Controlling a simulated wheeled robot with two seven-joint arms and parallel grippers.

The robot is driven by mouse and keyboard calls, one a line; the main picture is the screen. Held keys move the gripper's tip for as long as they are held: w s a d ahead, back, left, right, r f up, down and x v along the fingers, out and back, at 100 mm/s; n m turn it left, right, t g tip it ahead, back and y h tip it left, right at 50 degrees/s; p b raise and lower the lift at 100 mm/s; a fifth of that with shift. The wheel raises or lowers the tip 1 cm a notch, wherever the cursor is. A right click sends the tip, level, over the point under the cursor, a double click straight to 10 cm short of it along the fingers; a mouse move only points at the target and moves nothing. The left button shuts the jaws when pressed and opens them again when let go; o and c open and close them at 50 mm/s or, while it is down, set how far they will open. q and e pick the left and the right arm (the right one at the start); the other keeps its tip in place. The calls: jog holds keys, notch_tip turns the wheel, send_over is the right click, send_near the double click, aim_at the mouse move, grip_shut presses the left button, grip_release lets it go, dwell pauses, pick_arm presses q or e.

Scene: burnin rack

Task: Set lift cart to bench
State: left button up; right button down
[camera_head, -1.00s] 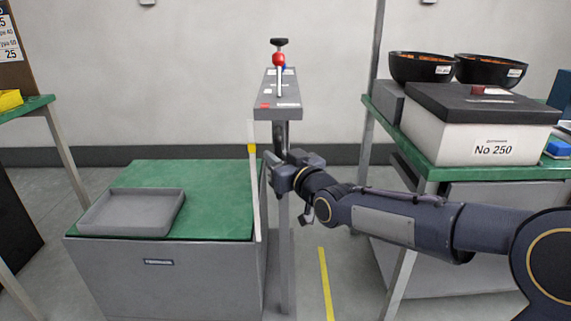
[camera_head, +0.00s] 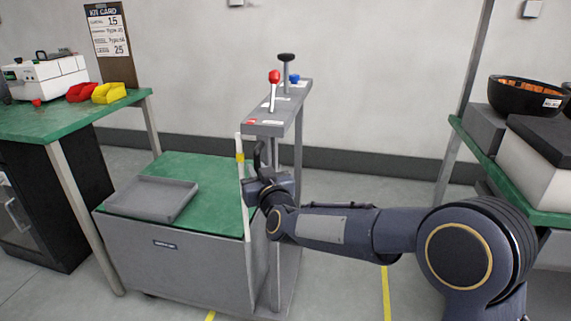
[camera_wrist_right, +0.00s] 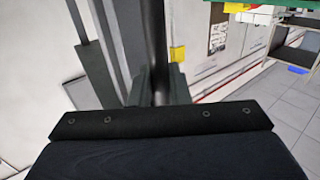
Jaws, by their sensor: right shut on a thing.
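The lift cart (camera_head: 180,260) is a grey box with a green top (camera_head: 205,170). My right gripper (camera_head: 258,178) is at the post, shut on a black handle (camera_head: 259,155); in the right wrist view the dark bar (camera_wrist_right: 155,45) passes between the fingers (camera_wrist_right: 158,85). My left gripper is not in view.
A grey tray (camera_head: 152,198) lies on the cart top. A green bench (camera_head: 60,122) with yellow and red bins (camera_head: 109,92) stands close at left. A green rack (camera_head: 540,215) with a black bowl (camera_head: 528,97) stands at right. Open floor with yellow lines lies between cart and rack.

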jog(key=a, duration=0.2)
jog(key=a+p, duration=0.1)
jog(key=shift+w+a+r, duration=0.1)
jog(key=shift+w+a, duration=0.2)
jog(key=shift+r, duration=0.1)
jog(key=c, duration=1.4)
grip_release()
jog(key=shift+w+a, duration=0.15)
jog(key=shift+c, duration=0.2)
jog(key=v, duration=0.7)
jog(key=shift+s+p, duration=0.35)
